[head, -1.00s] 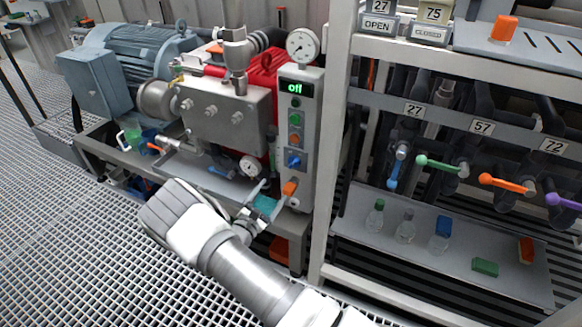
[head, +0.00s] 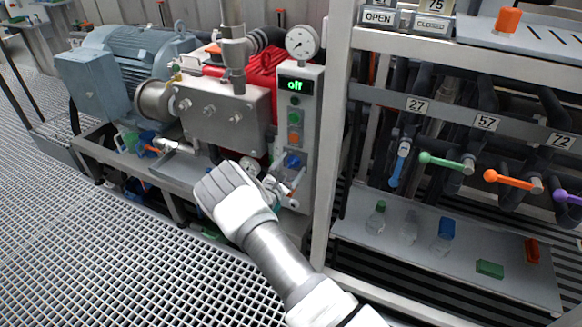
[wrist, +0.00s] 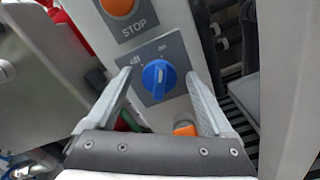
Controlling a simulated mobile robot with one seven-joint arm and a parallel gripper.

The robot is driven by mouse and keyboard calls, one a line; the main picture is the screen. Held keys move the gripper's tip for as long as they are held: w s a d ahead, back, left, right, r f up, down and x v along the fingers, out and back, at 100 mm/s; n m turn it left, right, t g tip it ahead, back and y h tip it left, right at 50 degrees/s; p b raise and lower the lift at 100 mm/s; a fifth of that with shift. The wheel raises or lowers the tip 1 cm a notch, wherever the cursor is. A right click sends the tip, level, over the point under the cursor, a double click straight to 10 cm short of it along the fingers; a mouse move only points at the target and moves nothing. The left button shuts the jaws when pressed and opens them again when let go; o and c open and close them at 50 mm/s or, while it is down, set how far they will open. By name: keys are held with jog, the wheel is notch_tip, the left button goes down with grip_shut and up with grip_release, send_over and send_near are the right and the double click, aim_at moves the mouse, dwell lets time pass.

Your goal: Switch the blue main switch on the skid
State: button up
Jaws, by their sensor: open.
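The blue main switch (wrist: 159,78) is a round rotary knob on a dark plate on the skid's grey control panel (head: 309,140). Its plate has "off" at the left and "on" at the upper right; the knob's bar stands roughly upright in the wrist view. In the head view the blue switch (head: 293,161) shows just above my gripper (head: 287,180). In the wrist view my open gripper (wrist: 157,95) has one finger on each side of the knob, with nothing held. I cannot tell whether the fingertips touch the panel. The green display (head: 295,85) reads "off".
An orange STOP button (wrist: 118,6) sits above the switch and an orange knob (wrist: 185,128) below it. A shelf frame post (head: 333,130) stands close to the right of the panel. A pressure gauge (head: 302,42) tops the panel. Grated floor (head: 130,260) is open at the left.

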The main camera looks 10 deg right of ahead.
jog(key=c, duration=1.3)
jog(key=shift+c, duration=0.2)
jog(key=shift+n, duration=0.3)
jog(key=n, duration=0.5)
jog(key=shift+a, duration=0.15)
jog(key=n, duration=0.6)
jog(key=shift+w, duration=0.1)
jog(key=shift+n, duration=0.3)
jog(key=o, duration=1.3)
